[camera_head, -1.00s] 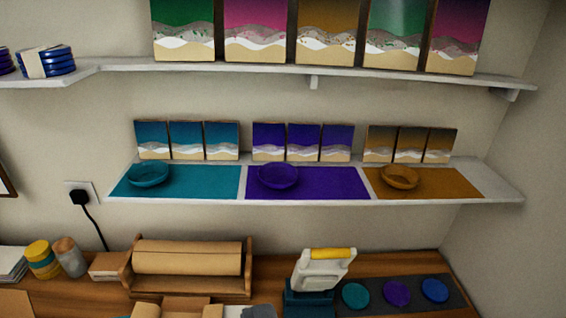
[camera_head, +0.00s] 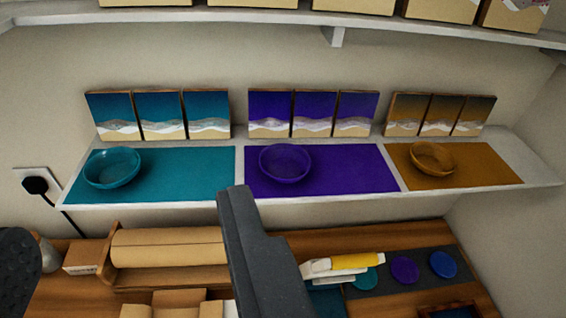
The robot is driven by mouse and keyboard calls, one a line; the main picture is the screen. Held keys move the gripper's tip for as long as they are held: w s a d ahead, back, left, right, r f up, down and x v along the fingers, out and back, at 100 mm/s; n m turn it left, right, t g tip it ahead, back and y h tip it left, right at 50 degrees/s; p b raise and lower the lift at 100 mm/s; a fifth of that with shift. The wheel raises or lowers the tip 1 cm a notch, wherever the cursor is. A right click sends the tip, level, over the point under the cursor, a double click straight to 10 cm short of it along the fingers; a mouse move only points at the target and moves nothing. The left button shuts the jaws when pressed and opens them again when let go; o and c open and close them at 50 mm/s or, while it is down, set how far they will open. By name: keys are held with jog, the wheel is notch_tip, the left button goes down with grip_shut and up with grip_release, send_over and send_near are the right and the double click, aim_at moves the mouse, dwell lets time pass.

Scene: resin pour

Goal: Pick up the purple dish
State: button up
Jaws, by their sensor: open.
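The purple dish (camera_head: 285,163), a shallow round bowl, stands upright on the purple mat (camera_head: 350,172) of the middle white shelf, near the mat's left end.
A teal bowl (camera_head: 112,167) and an ochre bowl (camera_head: 433,158) flank the dish on their own mats. Small panels, such as the middle purple one (camera_head: 314,113), stand behind. An upper shelf (camera_head: 250,17) overhangs. The wooden bench below holds a paper roll (camera_head: 170,245) and coloured discs.

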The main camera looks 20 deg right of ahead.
jog(key=o, duration=0.5)
jog(key=shift+w+r, duration=0.15)
jog(key=shift+w, duration=0.05)
jog(key=o, duration=0.4)
jog(key=w+d+g+p, duration=0.2)
jog(key=w+p, duration=0.1)
jog(key=w, duration=0.3)
jog(key=shift+w+d+f, duration=0.35)
jog(key=shift+d, duration=0.05)
jog(key=n+g+y+p, duration=0.1)
jog(key=n+g+p, duration=0.1)
jog(key=g+p, duration=0.6)
send_near(286, 160)
jog(key=f, duration=0.2)
jog(key=shift+w+a+f+p, duration=0.15)
jog(key=shift+w+f+p, duration=0.05)
jog(key=shift+f+p, duration=0.2)
jog(key=shift+w+p+x, duration=0.2)
jog(key=shift+p+x, duration=0.05)
jog(key=shift+x, duration=1.25)
jog(key=shift+w+p+x, duration=0.2)
jog(key=shift+x, duration=1.35)
